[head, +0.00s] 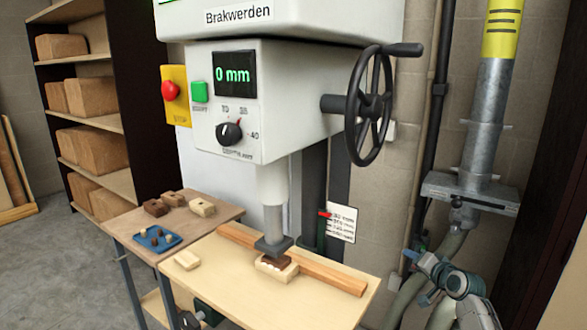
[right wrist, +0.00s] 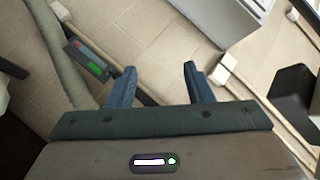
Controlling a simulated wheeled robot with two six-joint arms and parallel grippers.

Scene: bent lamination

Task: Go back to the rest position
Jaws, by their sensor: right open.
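My right gripper (right wrist: 160,70) is open in the right wrist view, with its two dark blue fingers apart and nothing between them. In the head view my right arm is at the lower right, beside the press table and clear of it. My left gripper does not show in either view. The press (head: 240,95) reads 0 mm. Its ram pad (head: 274,246) is down at a dark brown block (head: 273,261) over a pale wooden block (head: 276,272) on the press table (head: 290,305). Whether pad and block touch is hard to tell.
A long wooden fence (head: 325,273) lies across the table behind the blocks. A side table (head: 130,222) holds several blocks and a blue tray (head: 147,243). A grey pipe column (head: 484,120) stands at the right.

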